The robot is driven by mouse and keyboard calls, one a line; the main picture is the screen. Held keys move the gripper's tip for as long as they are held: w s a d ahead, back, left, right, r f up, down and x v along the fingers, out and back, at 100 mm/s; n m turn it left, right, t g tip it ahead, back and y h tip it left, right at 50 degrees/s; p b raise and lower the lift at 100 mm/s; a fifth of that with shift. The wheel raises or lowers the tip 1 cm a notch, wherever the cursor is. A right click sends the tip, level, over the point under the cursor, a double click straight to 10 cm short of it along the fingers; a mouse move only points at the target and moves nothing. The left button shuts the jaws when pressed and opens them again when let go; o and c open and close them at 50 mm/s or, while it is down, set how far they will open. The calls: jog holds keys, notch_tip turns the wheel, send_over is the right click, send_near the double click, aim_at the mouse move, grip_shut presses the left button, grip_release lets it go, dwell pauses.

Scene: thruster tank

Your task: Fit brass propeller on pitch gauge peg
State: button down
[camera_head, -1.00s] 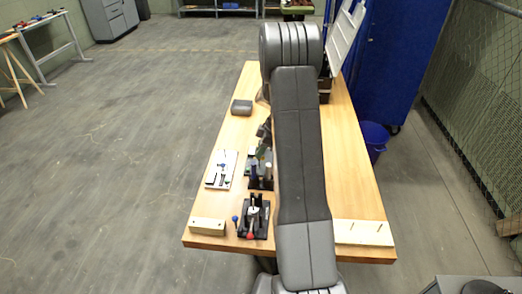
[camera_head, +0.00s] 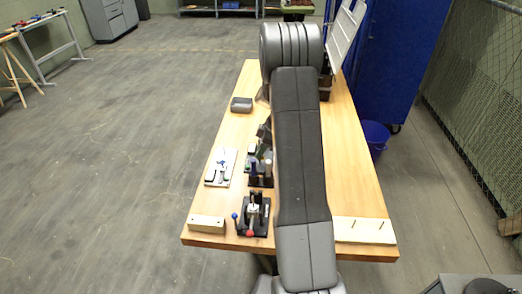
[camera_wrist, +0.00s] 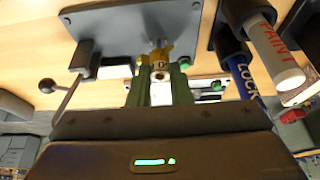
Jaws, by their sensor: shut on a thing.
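In the wrist view my gripper (camera_wrist: 158,82) has its green fingers close together around a small brass piece (camera_wrist: 157,57), which looks like the propeller. A pale round end with a dark hole shows between the fingers. Just beyond the brass piece is a grey plate (camera_wrist: 120,22), apparently the pitch gauge, with a black block and a ball-ended rod at its left. A peg stub shows at the brass piece's far end; I cannot tell whether the piece is around it or only in line with it. In the head view my arm hides the gripper and propeller.
A paint marker (camera_wrist: 275,55) and a blue marker (camera_wrist: 243,78) stand in dark holders close to the right of my gripper. The wooden bench (camera_head: 350,170) also bears a black fixture (camera_head: 254,215), a white board (camera_head: 220,167) and a pale block with pegs (camera_head: 364,230).

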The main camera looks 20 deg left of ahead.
jog(key=shift+f+b, duration=1.15)
jog(key=shift+b, duration=0.45)
dwell(0.4)
jog(key=c, duration=1.2)
grip_release()
jog(key=shift+c, duration=0.2)
jog(key=shift+r, duration=0.1)
jog(key=a+p+v, duration=0.1)
jog(key=v, duration=1.6)
jog(key=shift+r+p, duration=0.3)
jog(key=shift+r, duration=0.15)
jog(key=shift+f, duration=0.15)
